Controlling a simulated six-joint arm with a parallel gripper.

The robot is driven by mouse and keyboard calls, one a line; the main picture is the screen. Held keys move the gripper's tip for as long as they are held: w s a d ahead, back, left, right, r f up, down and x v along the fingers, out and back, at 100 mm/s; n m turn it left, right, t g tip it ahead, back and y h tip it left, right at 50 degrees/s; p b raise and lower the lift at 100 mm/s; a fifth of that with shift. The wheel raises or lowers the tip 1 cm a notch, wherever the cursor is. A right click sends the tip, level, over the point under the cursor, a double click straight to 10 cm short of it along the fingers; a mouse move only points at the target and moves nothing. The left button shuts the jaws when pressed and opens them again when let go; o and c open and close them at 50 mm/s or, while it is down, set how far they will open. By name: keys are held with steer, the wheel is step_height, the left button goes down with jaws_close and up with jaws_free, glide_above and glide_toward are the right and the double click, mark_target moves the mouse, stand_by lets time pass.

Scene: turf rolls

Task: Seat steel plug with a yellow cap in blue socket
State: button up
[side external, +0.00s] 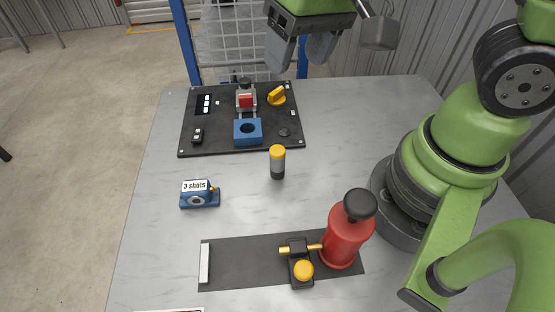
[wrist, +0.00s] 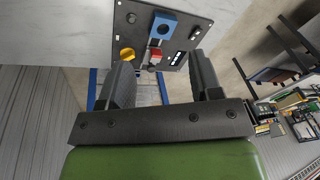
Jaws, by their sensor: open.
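The steel plug with a yellow cap (side external: 278,162) stands upright on the grey table, in front of the black panel and a little right of the blue socket. The blue socket (side external: 248,132) is a block with a round dark hole in its top, at the front of the panel. The socket also shows in the wrist view (wrist: 164,25), at the top. The hole looks empty. My gripper (side external: 300,60) is open and empty, high above the back of the table, well away from the plug. Its two fingers also show in the wrist view (wrist: 163,80). The plug is not visible there.
The black panel (side external: 190,120) carries a red part (side external: 246,101), a yellow knob (side external: 277,96) and small switches. A blue "3 shots" device (side external: 200,195) stands at left. A red bottle (side external: 346,235) and a yellow-knobbed fitting (side external: 302,270) stand on a dark mat (side external: 230,270). Table around the plug is clear.

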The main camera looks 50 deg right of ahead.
mark_target(278, 151)
steer(key=a+f, duration=0.1)
steer(key=f, duration=0.2)
steer(key=a+f+g, duration=0.1)
steer(key=f, duration=0.2)
steer(key=a+f+n+g+h, duration=0.1)
steer(key=f, duration=0.2)
steer(key=shift+w+f, duration=0.15)
steer(key=shift+f, duration=0.1)
step_height(278, 151, down, 4)
steer(key=shift+f, duration=0.1)
steer(key=shift+w+f, duration=0.15)
steer(key=shift+f, duration=1.3)
steer(key=shift+w+f, duration=0.1)
steer(key=shift+f, duration=1.3)
steer(key=c, duration=1)
